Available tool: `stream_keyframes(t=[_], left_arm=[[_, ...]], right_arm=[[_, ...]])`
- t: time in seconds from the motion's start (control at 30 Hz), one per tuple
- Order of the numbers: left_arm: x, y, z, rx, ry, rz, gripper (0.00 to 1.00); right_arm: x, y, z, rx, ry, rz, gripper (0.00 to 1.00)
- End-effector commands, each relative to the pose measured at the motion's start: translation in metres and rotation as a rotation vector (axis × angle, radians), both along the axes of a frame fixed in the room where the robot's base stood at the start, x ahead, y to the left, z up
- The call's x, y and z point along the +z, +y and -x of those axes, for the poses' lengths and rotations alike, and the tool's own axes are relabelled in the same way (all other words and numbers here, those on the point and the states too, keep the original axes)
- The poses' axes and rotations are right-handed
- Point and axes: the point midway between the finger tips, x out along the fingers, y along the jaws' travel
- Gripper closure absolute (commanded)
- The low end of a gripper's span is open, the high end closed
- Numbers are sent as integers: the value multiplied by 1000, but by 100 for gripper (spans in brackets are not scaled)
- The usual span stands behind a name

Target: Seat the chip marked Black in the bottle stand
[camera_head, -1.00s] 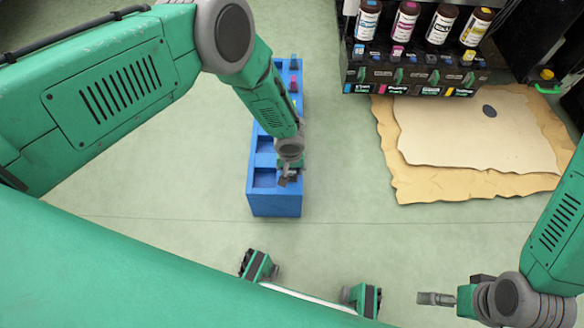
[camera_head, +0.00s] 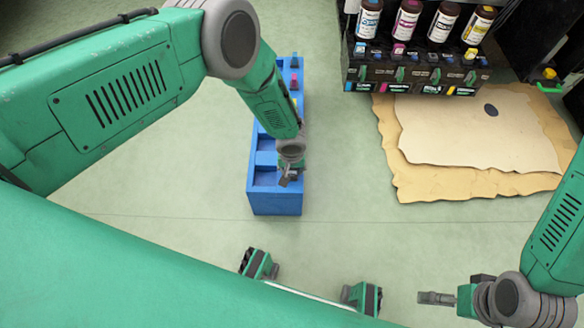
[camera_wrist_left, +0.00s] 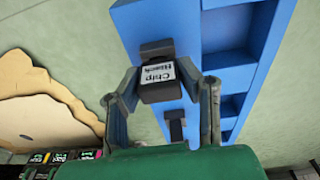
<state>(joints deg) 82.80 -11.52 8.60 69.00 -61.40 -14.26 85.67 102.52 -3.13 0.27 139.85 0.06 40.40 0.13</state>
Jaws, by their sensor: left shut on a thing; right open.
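In the left wrist view, a black chip with a white label reading "Chip Black" (camera_wrist_left: 158,72) sits between the fingers of my left gripper (camera_wrist_left: 165,88). My left gripper (camera_head: 290,180) is shut on this chip, over the near end of the blue holder (camera_head: 276,206). In the head view the gripper hides most of the chip. The bottle stand (camera_head: 415,73) is black, at the top right, with several labelled ink bottles on it and coloured chips along its front. My right gripper (camera_head: 436,298) is open and empty at the lower right.
The blue holder has square compartments, with other chips at its far end, such as a pink one (camera_head: 294,80). Torn tan sheets (camera_head: 420,185) with a dark oval spot (camera_head: 491,110) lie in front of the stand. The pale green floor between holder and sheets is clear.

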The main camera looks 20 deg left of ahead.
Motion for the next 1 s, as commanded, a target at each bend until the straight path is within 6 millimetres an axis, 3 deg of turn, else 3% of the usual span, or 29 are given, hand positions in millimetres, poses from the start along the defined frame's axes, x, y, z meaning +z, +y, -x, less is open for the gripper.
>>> stream_keyframes(t=[0.37, 0.4, 0.43, 0.47, 0.77, 1.0], left_arm=[[-2, 1, 0, 1, 0, 0, 89], [-2, 1, 0, 1, 0, 0, 59], [-2, 1, 0, 1, 0, 0, 48], [-2, 1, 0, 1, 0, 0, 45], [-1, 1, 0, 1, 0, 0, 45], [18, 1, -1, 0, -1, -1, 45]], right_arm=[[0, 0, 0, 0, 0, 0, 0], [0, 0, 0, 0, 0, 0, 0], [0, 0, 0, 0, 0, 0, 0], [0, 0, 0, 0, 0, 0, 0], [1, 0, 0, 0, 0, 0, 0], [18, 0, 0, 0, 0, 0, 0]])
